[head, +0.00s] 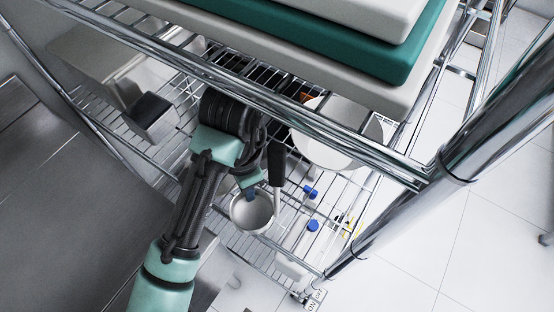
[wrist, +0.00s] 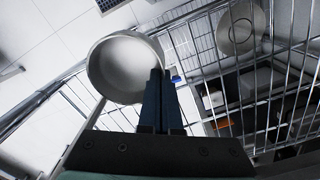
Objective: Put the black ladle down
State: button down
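My gripper (wrist: 161,73) points down between the wire shelves. Its two blue fingers are together in the wrist view, and I see nothing held between them. In the head view the fingertips (head: 250,192) are over the rim of a round grey metal bowl (head: 254,213), which also shows just beyond the fingers in the wrist view (wrist: 124,70). A black handle (head: 277,162) with a thin grey stem stands just right of my gripper, its lower end near the bowl's right side. It may be the ladle; I cannot tell whether it joins the bowl.
A larger white pot (head: 335,140) is on the rack at the right. Blue-capped bottles (head: 312,225) stand close to the grey bowl. Chrome rails and a post (head: 470,120) frame the rack tightly. Stacked teal and grey boards (head: 400,50) lie above. A steel surface (head: 70,210) is at the left.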

jog(key=w+d, duration=0.1)
jog(key=w, duration=0.1)
jog(key=w+d, duration=0.2)
jog(key=w, duration=0.1)
jog(key=w+d+b, duration=0.1)
jog(key=w+d, duration=0.1)
jog(key=w, duration=0.1)
jog(key=shift+d, duration=0.2)
jog(key=shift+f, duration=1.75)
jog(key=c, duration=1.5)
grip_release()
jog(key=shift+f, duration=0.15)
jog(key=shift+c, duration=0.2)
jog(key=o, duration=0.4)
notch_tip(320, 180, up, 8)
jog(key=shift+f, duration=0.1)
